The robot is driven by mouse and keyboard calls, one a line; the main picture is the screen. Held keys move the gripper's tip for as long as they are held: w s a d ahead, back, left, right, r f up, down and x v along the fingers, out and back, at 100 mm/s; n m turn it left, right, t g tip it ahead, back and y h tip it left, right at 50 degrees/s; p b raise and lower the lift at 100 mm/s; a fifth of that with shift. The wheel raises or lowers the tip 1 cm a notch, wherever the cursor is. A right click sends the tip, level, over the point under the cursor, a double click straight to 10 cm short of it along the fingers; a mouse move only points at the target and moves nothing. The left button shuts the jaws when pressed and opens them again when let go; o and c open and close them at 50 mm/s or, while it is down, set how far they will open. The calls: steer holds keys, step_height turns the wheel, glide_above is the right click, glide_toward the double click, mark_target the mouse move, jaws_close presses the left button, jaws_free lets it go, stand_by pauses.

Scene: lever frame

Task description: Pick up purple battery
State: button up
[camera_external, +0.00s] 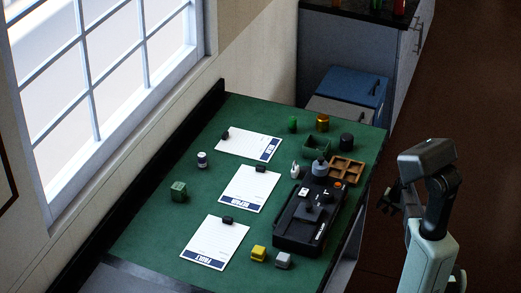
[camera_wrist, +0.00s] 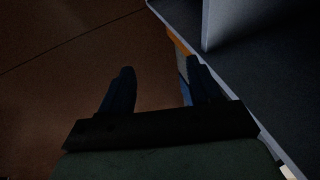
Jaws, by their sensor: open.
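No battery stands out as clearly purple at this size. A small upright cylinder (camera_external: 202,159), pale with a dark band, stands on the green table left of the papers; its exact colour is hard to tell. A small green cylinder (camera_external: 292,124) stands near the far edge. My gripper (camera_external: 387,203) is off the table's right side, apart from everything on it. In the wrist view, my gripper (camera_wrist: 160,82) has its two dark fingers spread with nothing between them, over brown floor. No battery shows in the wrist view.

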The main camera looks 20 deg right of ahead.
steer(key=w+d+r+m+t+h, duration=0.1)
steer(key=w+d+r, duration=0.5)
steer(key=r, duration=0.5)
steer(key=w+d+r+m+t+h, duration=0.1)
steer(key=w+d+r+t+h, duration=0.1)
steer(key=w+d+r, duration=0.65)
steer(key=w+a+r+h, duration=0.1)
steer(key=w+a+r, duration=0.25)
steer(key=r, duration=0.75)
steer(key=w+a+r+m+h, duration=0.15)
steer(key=a+r, duration=0.25)
steer(key=r, duration=0.7)
steer(key=w+a+r+n+h, duration=0.1)
steer(key=w+a+r, duration=0.25)
steer(key=r, duration=0.75)
steer(key=w+a+r+m+y, duration=0.1)
steer(key=w+a+r+m, duration=0.15)
steer(key=a, duration=1.15)
steer(key=m+g+y, duration=0.5)
steer(key=m+g, duration=0.2)
steer(key=g, duration=0.1)
glide_above(202, 155)
step_height(202, 155, down, 8)
steer(key=f, duration=0.8)
steer(key=shift+w, duration=0.3)
steer(key=shift+s+f, duration=0.2)
steer(key=shift+f, duration=2.35)
